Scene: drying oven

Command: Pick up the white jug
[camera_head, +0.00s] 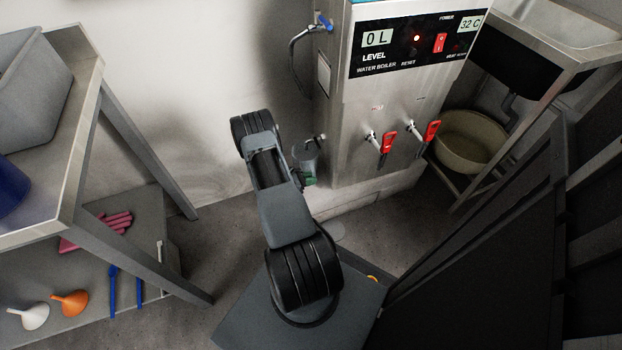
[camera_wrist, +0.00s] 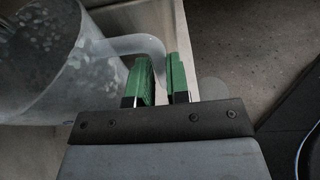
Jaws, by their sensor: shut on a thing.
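The white jug (camera_wrist: 45,65) is translucent and fills the upper left of the wrist view, cut off by the picture edge. Its curved handle (camera_wrist: 148,46) reaches right to the green fingers of my gripper (camera_wrist: 162,78). The gripper is shut on this handle, and the jug's body lies left of the fingers. In the head view my gripper (camera_head: 307,180) is beside the front of the water boiler, low down, and my arm hides part of it.
The steel water boiler (camera_head: 345,125) with red-handled taps stands just right of my gripper. A steel shelf table (camera_head: 75,205) with gloves and funnels stands left. A sink stand with a beige basin (camera_head: 470,140) is at back right. Bare floor (camera_head: 215,235) lies left of my arm.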

